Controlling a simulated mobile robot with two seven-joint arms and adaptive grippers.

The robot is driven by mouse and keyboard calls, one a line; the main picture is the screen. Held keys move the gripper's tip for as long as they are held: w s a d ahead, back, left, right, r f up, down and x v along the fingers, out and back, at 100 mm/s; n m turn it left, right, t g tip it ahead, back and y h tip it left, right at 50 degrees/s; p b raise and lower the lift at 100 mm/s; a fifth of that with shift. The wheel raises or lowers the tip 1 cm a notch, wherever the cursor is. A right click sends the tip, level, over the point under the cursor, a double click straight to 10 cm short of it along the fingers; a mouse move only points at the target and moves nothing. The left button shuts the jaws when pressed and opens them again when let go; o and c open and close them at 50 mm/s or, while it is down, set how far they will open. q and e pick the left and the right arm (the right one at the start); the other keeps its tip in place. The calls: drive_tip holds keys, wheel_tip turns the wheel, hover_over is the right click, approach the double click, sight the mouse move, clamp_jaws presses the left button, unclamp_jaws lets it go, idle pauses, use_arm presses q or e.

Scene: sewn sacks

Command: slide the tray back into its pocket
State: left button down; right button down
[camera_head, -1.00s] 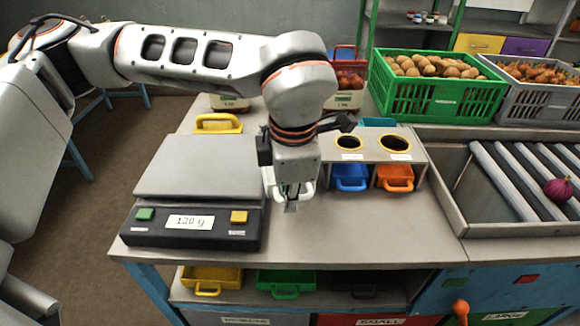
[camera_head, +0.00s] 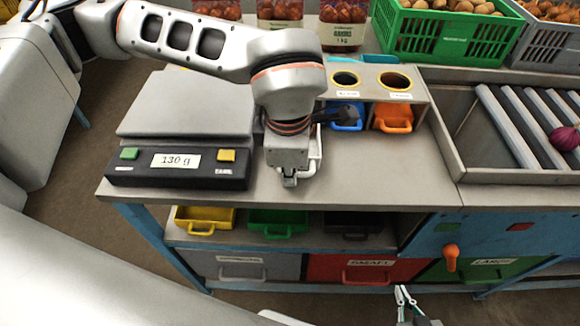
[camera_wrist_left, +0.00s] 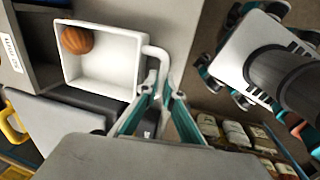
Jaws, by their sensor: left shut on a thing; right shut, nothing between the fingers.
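A white tray (camera_wrist_left: 105,62) lies in the upper left of the left wrist view, with a round orange-brown item (camera_wrist_left: 77,40) in its far corner. My left gripper (camera_wrist_left: 158,100) is shut on the tray's looped handle. In the head view, my left gripper (camera_head: 289,180) is low over the bench, right of the scale, and hides most of the tray (camera_head: 315,158). The pocket unit (camera_head: 418,95) stands behind, with blue (camera_head: 345,121) and orange (camera_head: 394,118) trays in it. The tray's own pocket is hidden by my arm. My right gripper (camera_head: 402,296) is shut and empty at the bottom.
The scale (camera_head: 180,170) reads 130 g, close on the tray's left. A roller conveyor (camera_head: 520,125) is at the right. The bench top (camera_head: 385,180) is clear right of my left gripper. Coloured bins sit on the shelf below, including a green bin (camera_head: 278,222).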

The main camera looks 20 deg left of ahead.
use_arm(q)
drive_tip(key=shift+w+a+f+b, duration=0.1)
drive_tip(key=shift+w+f+b, duration=0.15)
drive_tip(key=shift+f, duration=0.35)
drive_tip(key=shift+w+f+b, duration=0.1)
drive_tip(key=shift+f+b, duration=0.1)
drive_tip(key=shift+f, duration=0.35)
drive_tip(key=shift+w+a+r, duration=0.1)
drive_tip(key=shift+w+a, duration=0.15)
drive_tip(key=shift+w, duration=0.75)
drive_tip(key=shift+w+a, duration=0.6)
drive_tip(key=shift+w, duration=1.4)
drive_tip(key=shift+w+a, duration=0.55)
drive_tip(key=shift+w, duration=1.5)
drive_tip(key=shift+w+a, duration=0.6)
drive_tip(key=shift+w, duration=1.4)
drive_tip(key=c, duration=2.1)
unclamp_jaws()
drive_tip(key=shift+c, duration=0.2)
drive_tip(key=shift+w, duration=0.1)
